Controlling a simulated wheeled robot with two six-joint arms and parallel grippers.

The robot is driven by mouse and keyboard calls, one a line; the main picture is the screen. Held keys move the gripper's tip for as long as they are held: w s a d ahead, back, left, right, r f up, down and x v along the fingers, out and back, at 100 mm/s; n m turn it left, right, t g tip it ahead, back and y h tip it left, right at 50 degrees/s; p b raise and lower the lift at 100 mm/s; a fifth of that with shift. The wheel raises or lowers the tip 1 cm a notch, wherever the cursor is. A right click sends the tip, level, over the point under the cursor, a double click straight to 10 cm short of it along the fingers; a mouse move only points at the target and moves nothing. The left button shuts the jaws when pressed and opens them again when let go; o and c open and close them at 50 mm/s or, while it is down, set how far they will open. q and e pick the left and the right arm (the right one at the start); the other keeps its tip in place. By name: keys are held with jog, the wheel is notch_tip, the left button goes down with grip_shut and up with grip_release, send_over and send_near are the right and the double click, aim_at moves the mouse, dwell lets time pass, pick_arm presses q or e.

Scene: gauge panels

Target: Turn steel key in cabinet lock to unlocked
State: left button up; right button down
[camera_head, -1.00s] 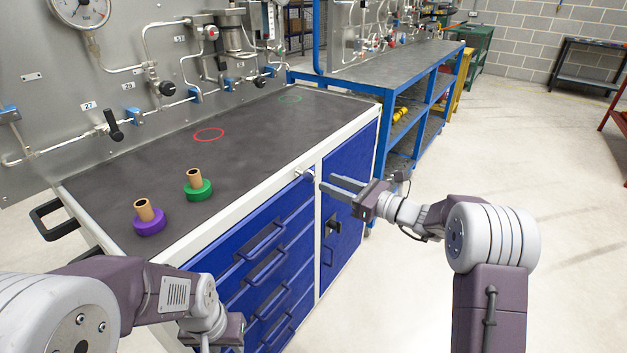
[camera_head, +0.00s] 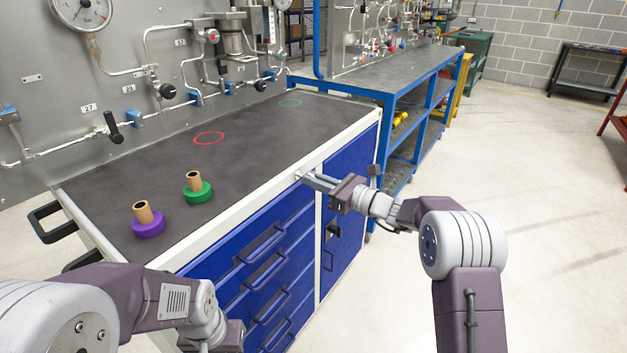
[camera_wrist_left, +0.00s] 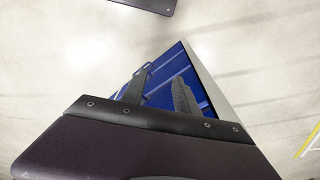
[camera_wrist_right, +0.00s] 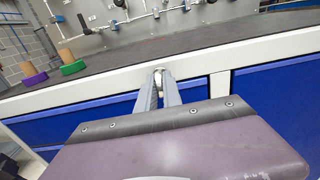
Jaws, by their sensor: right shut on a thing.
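The cabinet (camera_head: 344,180) has blue fronts under a white frame. The lock (camera_wrist_right: 158,71) sits in the white rail below the worktop, a small pale round part at my right fingertips. My right gripper (camera_head: 308,179) is shut on the steel key there; the fingers hide most of the key, and its turn angle cannot be told. In the right wrist view the gripper (camera_wrist_right: 160,82) points straight at the rail. My left gripper (camera_wrist_left: 156,95) is open and empty, away from the lock, with blue drawer fronts behind its fingers.
On the dark worktop (camera_head: 255,150) stand a purple-based peg (camera_head: 148,224) and a green-based peg (camera_head: 198,192). A black handle (camera_head: 331,228) sticks out of the cabinet door below my right gripper.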

jog(key=shift+r+m+p, duration=0.15)
jog(key=shift+m+p, duration=0.35)
jog(key=shift+p, duration=0.2)
jog(key=m+p, duration=1)
jog(key=p, duration=0.1)
jog(key=shift+w+d+p, duration=0.1)
jog(key=shift+p, duration=0.2)
jog(key=m+p, duration=0.2)
jog(key=m, duration=0.1)
jog(key=shift+m+p, duration=0.3)
jog(key=shift+m, duration=0.1)
jog(key=shift+f+m+p, duration=0.2)
jog(key=shift+m+p, duration=0.25)
jog(key=shift+m, duration=0.35)
jog(key=shift+f+m+p, duration=0.15)
jog(key=shift+m+p, duration=0.3)
jog(key=shift+m, duration=0.35)
jog(key=c, duration=1.5)
grip_release()
